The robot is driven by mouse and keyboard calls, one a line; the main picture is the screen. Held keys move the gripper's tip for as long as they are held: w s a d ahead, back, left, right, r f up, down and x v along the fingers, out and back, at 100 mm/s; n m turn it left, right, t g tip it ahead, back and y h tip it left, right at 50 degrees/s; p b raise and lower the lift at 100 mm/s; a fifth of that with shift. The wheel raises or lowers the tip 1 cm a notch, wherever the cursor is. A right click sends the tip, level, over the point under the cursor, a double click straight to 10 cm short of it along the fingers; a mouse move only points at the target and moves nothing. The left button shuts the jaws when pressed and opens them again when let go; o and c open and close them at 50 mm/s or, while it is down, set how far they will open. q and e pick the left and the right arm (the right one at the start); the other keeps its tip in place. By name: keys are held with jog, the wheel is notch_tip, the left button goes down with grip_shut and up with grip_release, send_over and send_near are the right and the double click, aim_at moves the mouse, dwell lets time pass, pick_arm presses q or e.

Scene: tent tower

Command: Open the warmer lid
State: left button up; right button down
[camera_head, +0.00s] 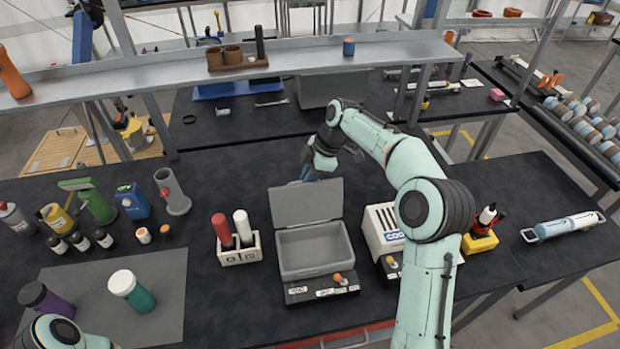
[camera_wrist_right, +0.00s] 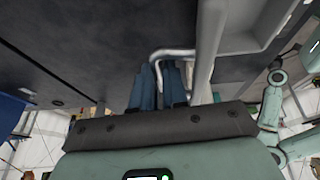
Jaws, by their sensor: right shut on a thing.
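The warmer (camera_head: 315,250) is a grey open-topped box on a dark base with an orange-tipped knob, in the middle of the table in the head view. Its grey lid (camera_head: 306,203) stands upright at the back edge, and the inside shows empty. My right gripper (camera_head: 309,174) is behind the top of the lid, partly hidden by it. In the wrist view its blue fingers (camera_wrist_right: 158,80) are shut on the lid's pale bent handle (camera_wrist_right: 185,53). Part of my left arm shows at the lower left, but its gripper is out of view.
A white toaster-like box (camera_head: 384,230) stands close right of the warmer. A two-slot holder (camera_head: 238,252) with red and white bottles stands to the left. Several bottles crowd the far left. A shelf (camera_head: 290,58) spans above the back.

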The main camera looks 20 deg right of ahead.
jog(key=shift+w+d+f, duration=0.3)
jog(key=shift+w+d, duration=0.05)
jog(key=shift+w, duration=0.1)
jog(key=c, duration=1.4)
grip_release()
jog(key=shift+o, duration=1.2)
jog(key=shift+w+f, duration=0.3)
jog(key=shift+w, duration=0.25)
jog(key=shift+s, duration=0.25)
jog(key=v, duration=1.4)
jog(key=shift+a+r, duration=0.2)
jog(key=shift+a, duration=0.15)
jog(key=shift+s, duration=0.1)
